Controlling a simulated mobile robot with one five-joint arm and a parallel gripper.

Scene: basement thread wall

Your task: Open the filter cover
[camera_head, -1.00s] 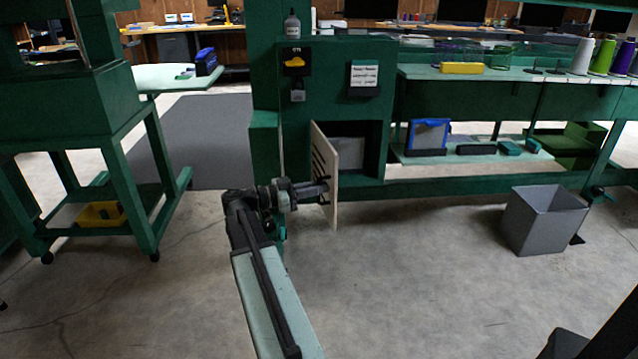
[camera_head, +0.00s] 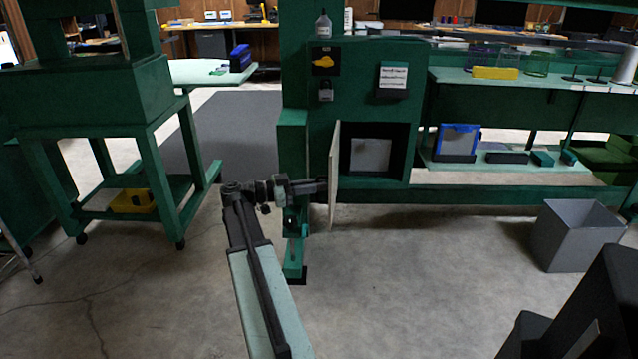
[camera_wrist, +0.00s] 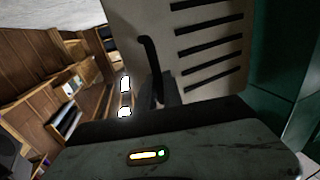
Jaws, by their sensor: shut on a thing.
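The filter cover (camera_head: 334,178) is a pale panel hinged at the left side of a square opening (camera_head: 398,150) in the green machine. It stands swung out, almost edge-on in the head view. A light grey panel (camera_head: 370,156) shows inside the opening. My gripper (camera_head: 322,188) is at the cover's left side, near its free edge. In the wrist view the cover (camera_wrist: 222,62) shows dark slots, and a dark bent handle (camera_wrist: 150,58) stands out from it. My gripper (camera_wrist: 162,95) is shut at that handle; the exact contact is partly hidden.
A green cart (camera_head: 130,185) holding a yellow bin (camera_head: 133,200) stands at the left. A grey waste bin (camera_head: 575,237) stands on the floor at the right. The concrete floor in front of the opening is clear.

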